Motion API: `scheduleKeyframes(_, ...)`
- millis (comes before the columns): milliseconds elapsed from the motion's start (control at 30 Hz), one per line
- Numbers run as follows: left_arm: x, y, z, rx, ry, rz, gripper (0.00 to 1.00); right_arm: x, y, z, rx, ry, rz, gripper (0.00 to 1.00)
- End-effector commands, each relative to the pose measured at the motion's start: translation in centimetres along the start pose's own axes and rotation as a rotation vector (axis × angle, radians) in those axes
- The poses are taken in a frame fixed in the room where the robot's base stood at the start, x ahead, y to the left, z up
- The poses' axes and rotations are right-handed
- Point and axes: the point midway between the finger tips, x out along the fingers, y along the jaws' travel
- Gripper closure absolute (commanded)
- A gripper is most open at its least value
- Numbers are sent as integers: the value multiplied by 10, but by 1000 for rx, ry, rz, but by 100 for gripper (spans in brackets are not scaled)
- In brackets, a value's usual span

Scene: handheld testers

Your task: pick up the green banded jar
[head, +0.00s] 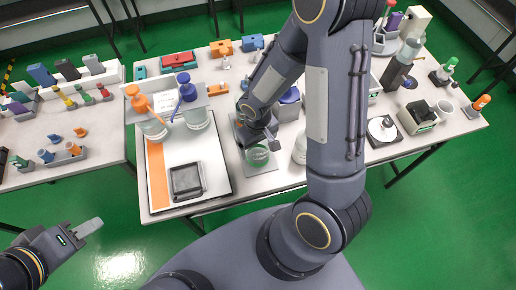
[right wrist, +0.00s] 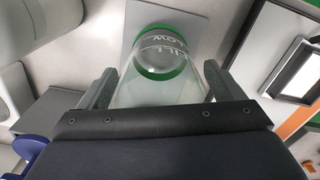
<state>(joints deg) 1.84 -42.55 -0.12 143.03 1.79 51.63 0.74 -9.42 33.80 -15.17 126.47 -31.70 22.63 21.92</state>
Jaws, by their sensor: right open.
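The green banded jar (head: 258,157) is clear, with a green band, and stands on a grey pad near the front of the middle table. In the right wrist view the jar (right wrist: 160,62) shows its green bands and upside-down lettering. My right gripper (right wrist: 158,82) is open, with one finger on each side of the jar. I cannot tell whether either finger touches the glass. In the head view my right arm hides part of the jar. My left gripper (head: 88,228) is at the lower left, off the table, with nothing visible in it; its finger gap cannot be made out.
A tray (head: 222,172) with an orange strip and a dark square dish (head: 186,180) lies left of the jar. A white container (head: 300,150) is close on the jar's right.

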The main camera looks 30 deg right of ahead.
Motion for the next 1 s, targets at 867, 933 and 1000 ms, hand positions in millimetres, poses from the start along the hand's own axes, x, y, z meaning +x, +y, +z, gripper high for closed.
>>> scheduleKeyframes(867, 0, 0, 0, 0, 0, 0, 64, 5, 0, 0, 0, 1, 0, 68)
scheduleKeyframes(933, 0, 0, 0, 0, 0, 0, 64, 4, 0, 0, 0, 1, 0, 68)
scheduleKeyframes(1000, 0, 0, 0, 0, 0, 0, 64, 3, 0, 0, 0, 2, 0, 68)
